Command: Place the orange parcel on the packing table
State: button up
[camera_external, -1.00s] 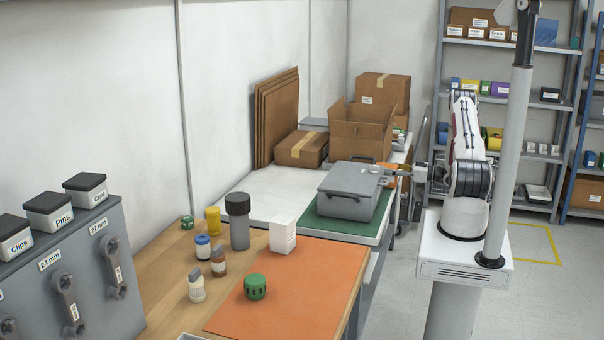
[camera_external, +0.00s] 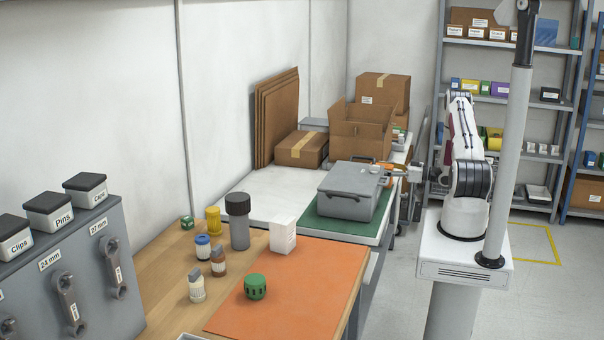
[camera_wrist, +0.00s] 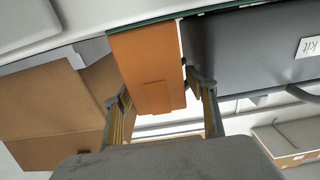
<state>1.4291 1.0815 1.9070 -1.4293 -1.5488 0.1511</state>
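The orange parcel (camera_wrist: 150,75) is a small box-shaped package, large in the middle of the wrist view. My gripper (camera_wrist: 160,88) has one finger at each side of it, close against its sides, and appears shut on it. In the external view my gripper (camera_external: 396,170) is at the right edge of the packing table (camera_external: 262,193), just behind the grey case, and only a little orange shows there. The table has a white top with a green mat (camera_external: 325,228). The case hides the parcel's underside, so I cannot tell whether it touches the table.
The grey case (camera_external: 347,192) on the mat stands close beside my gripper and also shows in the wrist view (camera_wrist: 250,50). An open carton (camera_external: 360,133) and a taped carton (camera_external: 301,149) stand farther back. White tabletop left of the case is clear.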

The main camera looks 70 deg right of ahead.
jog(key=shift+s, duration=0.1)
jog(key=s, duration=0.7)
jog(key=shift+s+d, duration=0.2)
jog(key=shift+s, duration=0.1)
dwell(1.1)
